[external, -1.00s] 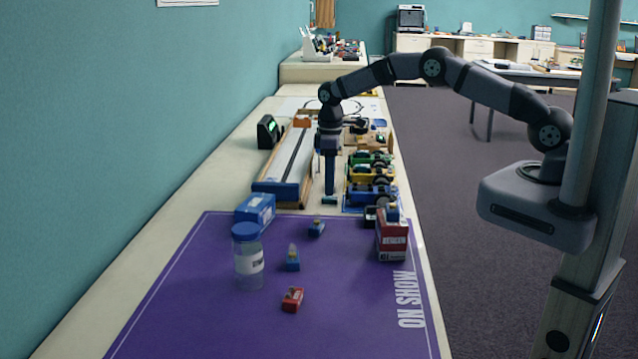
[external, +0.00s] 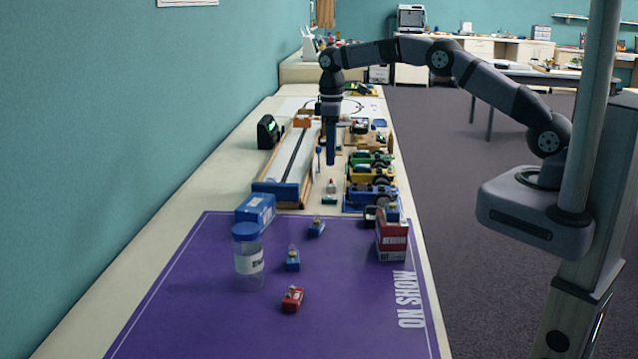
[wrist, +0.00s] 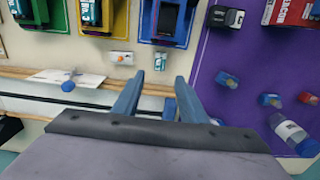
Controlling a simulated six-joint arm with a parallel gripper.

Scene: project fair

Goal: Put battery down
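A small teal block that looks like the battery (external: 329,201) lies on the pale table between the track and the row of toy vehicles. It also shows in the wrist view (wrist: 160,62), lying just beyond my fingertips. My gripper (external: 331,163) points down, above the table and apart from the block. In the wrist view my gripper (wrist: 158,76) has its two blue fingers spread, with nothing held between them.
A small white piece with an orange top (external: 331,187) stands close behind the block. Toy vehicles (external: 370,175) line the right side, and a long track (external: 285,165) lies left. The purple mat (external: 345,300) in front holds a jar (external: 248,262), boxes and small blue and red items.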

